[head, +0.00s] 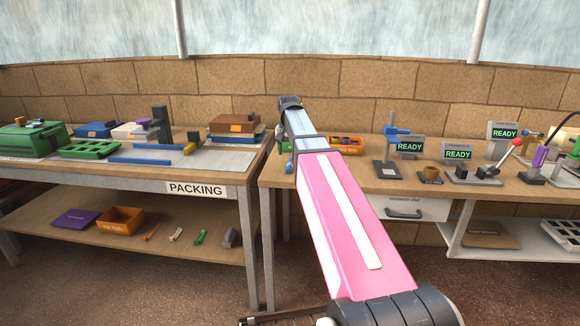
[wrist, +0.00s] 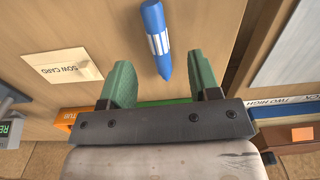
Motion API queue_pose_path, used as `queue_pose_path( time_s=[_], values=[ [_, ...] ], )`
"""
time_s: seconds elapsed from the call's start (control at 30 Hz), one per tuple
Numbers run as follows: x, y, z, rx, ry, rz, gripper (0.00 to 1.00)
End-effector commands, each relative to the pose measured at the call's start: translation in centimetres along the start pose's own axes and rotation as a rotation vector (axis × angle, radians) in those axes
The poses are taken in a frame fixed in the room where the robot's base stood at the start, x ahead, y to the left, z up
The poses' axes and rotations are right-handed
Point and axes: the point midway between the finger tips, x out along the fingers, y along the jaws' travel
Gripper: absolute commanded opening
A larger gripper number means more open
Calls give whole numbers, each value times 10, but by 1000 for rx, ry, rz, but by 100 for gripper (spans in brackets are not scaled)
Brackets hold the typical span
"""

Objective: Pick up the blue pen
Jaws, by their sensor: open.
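The blue pen (wrist: 156,38) lies on a wooden table top in the wrist view, with a white striped label and its pointed end toward my gripper. My gripper (wrist: 160,60) is open, with one green finger on each side of the pen's pointed end. Nothing is held, and I cannot tell the height of the fingers above the table. In the head view my arm hides most of the gripper. A small blue shape (head: 290,166) beside the arm may be the pen.
A cream card (wrist: 62,66) lies left of the pen. An orange tray (head: 347,144) stands behind my arm. Display stands (head: 409,147) and tools fill the right table. The packing table (head: 217,178) stands left, across a narrow gap.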

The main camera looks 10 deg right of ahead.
Motion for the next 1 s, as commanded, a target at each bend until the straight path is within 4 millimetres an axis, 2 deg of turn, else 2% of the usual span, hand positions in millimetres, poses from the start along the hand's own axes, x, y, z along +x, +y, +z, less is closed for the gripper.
queue_pose_path(
  time_s=[0.27, 0.6, 0.87, 0.97, 1.0],
  values=[
    [19, 1, 0, 0, -1, 0, 56],
    [60, 4, -2, 0, -1, 0, 56],
    [62, 4, -3, 0, 0, 0, 56],
    [62, 4, -3, 0, 0, 0, 27],
    [62, 4, -3, 0, 0, 0, 14]
  ],
)
